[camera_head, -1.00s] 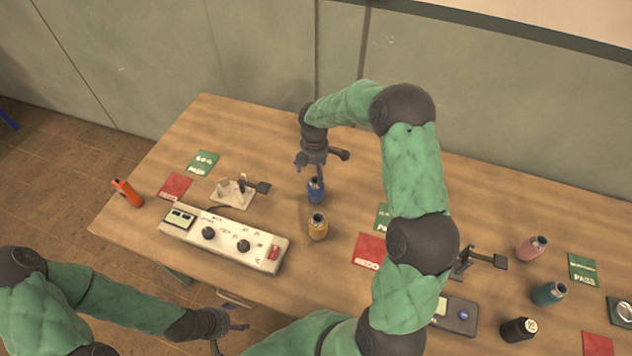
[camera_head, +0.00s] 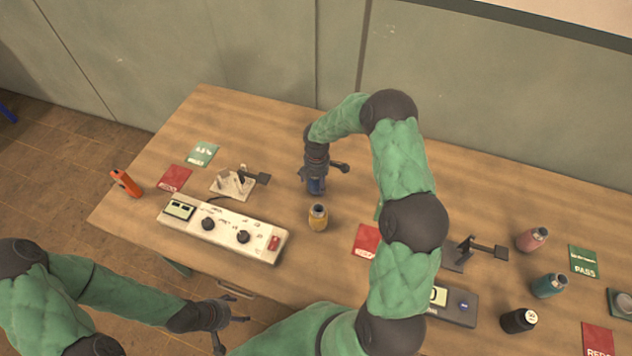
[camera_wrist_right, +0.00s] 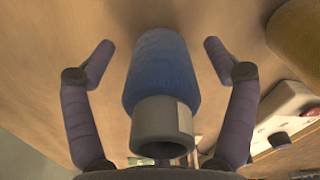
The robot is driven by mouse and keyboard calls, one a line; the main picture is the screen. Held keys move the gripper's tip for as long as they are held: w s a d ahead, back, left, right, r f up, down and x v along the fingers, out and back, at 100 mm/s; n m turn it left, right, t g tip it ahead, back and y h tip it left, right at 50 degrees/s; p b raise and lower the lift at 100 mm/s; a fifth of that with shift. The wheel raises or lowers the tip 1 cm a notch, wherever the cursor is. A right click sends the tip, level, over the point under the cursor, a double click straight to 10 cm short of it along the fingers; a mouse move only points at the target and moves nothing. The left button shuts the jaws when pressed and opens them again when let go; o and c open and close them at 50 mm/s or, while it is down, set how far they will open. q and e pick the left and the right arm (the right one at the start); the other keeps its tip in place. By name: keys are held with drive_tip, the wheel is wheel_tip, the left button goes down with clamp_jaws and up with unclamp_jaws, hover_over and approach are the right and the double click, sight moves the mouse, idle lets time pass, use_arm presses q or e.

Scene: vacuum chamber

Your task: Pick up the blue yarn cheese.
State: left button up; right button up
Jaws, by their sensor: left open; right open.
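The blue yarn cheese (camera_head: 316,187) stands on the wooden table, mostly hidden by my right gripper (camera_head: 317,178) in the head view. In the right wrist view the blue yarn cheese (camera_wrist_right: 162,75) shows its blue winding and a grey tube end facing the camera. My right gripper (camera_wrist_right: 158,60) is open, with one finger on each side of the cheese and a visible gap on both sides. My left gripper (camera_head: 228,312) is open and empty, low at the left in front of the table edge.
A yellow yarn cheese (camera_head: 318,218) stands close in front of the blue one. A white control box (camera_head: 225,228) and a small stand (camera_head: 236,182) are to the left. Pink (camera_head: 532,239), teal (camera_head: 550,285) and black (camera_head: 519,320) cheeses are at the right.

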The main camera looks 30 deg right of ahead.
drive_tip(key=c, duration=1.3)
drive_tip(key=shift+r, duration=0.1)
use_arm(q)
drive_tip(key=shift+s+r+p, duration=0.1)
drive_tip(key=shift+r+p, duration=0.3)
drive_tip(key=shift+r, duration=0.05)
use_arm(e)
wheel_tip(320, 180, up, 10)
drive_tip(key=shift+s+f, duration=0.1)
